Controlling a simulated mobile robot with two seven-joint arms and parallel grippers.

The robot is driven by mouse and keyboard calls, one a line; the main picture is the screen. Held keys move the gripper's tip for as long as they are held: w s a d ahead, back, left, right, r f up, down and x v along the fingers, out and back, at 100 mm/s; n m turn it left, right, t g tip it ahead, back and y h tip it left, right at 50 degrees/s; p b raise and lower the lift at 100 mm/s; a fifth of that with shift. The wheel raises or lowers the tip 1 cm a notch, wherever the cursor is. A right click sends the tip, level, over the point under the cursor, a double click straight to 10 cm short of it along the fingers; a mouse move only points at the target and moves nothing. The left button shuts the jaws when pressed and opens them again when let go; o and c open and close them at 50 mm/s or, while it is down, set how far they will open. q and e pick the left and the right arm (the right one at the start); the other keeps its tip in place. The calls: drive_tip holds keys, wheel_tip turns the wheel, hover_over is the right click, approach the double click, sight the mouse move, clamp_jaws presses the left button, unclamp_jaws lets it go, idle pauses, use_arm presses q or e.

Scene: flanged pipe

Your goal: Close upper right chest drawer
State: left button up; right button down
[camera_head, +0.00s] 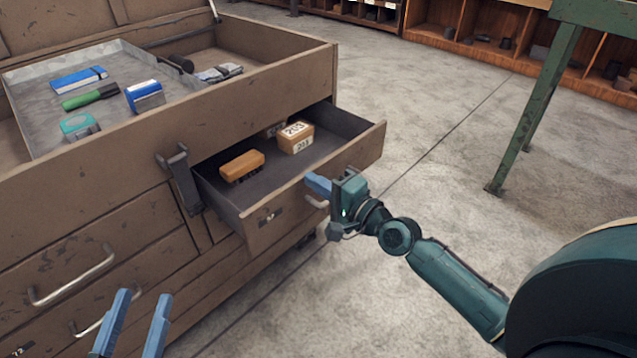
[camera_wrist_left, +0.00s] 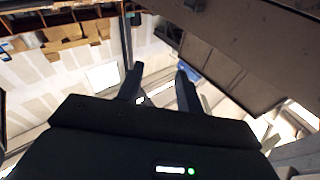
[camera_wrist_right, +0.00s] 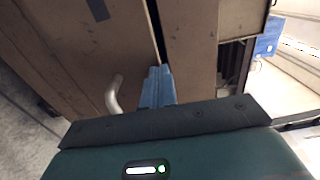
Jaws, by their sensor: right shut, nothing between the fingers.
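The upper right drawer (camera_head: 262,229) of the brown chest (camera_head: 250,90) is pulled out. Inside it lie a brush with an orange-brown back (camera_head: 242,165) and a small box marked 203 (camera_head: 297,138). My right gripper (camera_head: 318,184) is shut and empty at the drawer's front, near its metal handle (camera_head: 317,202). In the right wrist view its blue fingers (camera_wrist_right: 157,86) point at the drawer front, beside the handle (camera_wrist_right: 113,95); I cannot tell whether they touch. My left gripper (camera_head: 131,322) is open and empty, low in front of the chest's left drawers.
The chest's top compartment is open, with a grey metal tray (camera_head: 30,80) holding several small items. A dark latch (camera_head: 178,175) hangs on the chest front. A green table leg (camera_head: 540,105) stands at the right. The concrete floor between is clear.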

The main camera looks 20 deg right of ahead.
use_arm(q)
drive_tip(key=shift+d+r+h+b, duration=0.15)
drive_tip(key=shift+r+h+b, duration=0.25)
drive_tip(key=shift+b, duration=0.65)
use_arm(e)
drive_tip(key=x, duration=1.4)
drive_tip(key=shift+w, duration=0.25)
use_arm(q)
drive_tip(key=shift+s+d+f, duration=0.1)
drive_tip(key=shift+f, duration=0.1)
use_arm(e)
drive_tip(key=shift+s, duration=0.15)
